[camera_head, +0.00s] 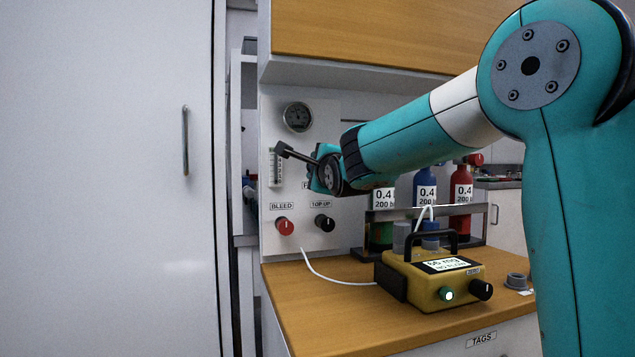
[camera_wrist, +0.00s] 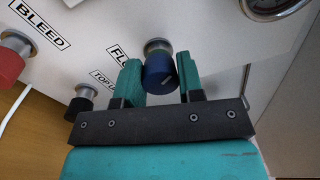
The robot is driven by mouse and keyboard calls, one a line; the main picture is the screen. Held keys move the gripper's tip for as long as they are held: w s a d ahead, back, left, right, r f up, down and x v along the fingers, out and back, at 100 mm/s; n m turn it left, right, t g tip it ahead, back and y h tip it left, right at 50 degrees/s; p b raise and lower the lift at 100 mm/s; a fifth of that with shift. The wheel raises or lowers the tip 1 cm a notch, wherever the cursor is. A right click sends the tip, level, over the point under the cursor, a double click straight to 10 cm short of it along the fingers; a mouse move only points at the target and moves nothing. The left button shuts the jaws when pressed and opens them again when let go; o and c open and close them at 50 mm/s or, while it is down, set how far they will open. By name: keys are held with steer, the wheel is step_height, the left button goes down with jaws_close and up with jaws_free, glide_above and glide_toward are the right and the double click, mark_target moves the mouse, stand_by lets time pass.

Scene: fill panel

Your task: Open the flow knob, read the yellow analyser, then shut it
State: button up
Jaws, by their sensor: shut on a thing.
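The blue flow knob (camera_wrist: 158,73) is on the white panel (camera_head: 345,105), beside a label that reads "FLO" before a finger hides the rest. My gripper (camera_wrist: 159,80) is shut on the knob, one teal finger on each side. In the head view my gripper (camera_head: 318,177) is against the panel and hides the knob. The yellow analyser (camera_head: 432,285) stands on the wooden worktop with a black handle, a lit green button and a black knob. Its tilted display seems to read "66 mg" and "NO FLOW".
A red BLEED knob (camera_head: 285,226) and a black TOP UP knob (camera_head: 324,223) sit low on the panel. A round gauge (camera_head: 297,117) is above. Labelled bottles (camera_head: 425,185) stand in a rack behind the analyser. A white tube (camera_head: 325,278) crosses the worktop.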

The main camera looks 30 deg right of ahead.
steer(key=m+b, duration=0.1)
steer(key=m, duration=0.1)
steer(key=m+b, duration=0.1)
steer(key=shift+f+m+b, duration=0.2)
steer(key=shift+m+b, duration=0.1)
steer(key=shift+m, duration=0.1)
steer(key=shift+d+r+m+g+h+b, duration=0.15)
steer(key=shift+m+g+h+b, duration=0.15)
steer(key=shift+m+b, duration=0.95)
steer(key=shift+m, duration=0.45)
steer(key=o, duration=0.9)
steer(key=shift+r, duration=0.1)
steer(key=shift+s, duration=0.1)
steer(key=shift+p+v, duration=6.2)
steer(key=shift+v, duration=2.45)
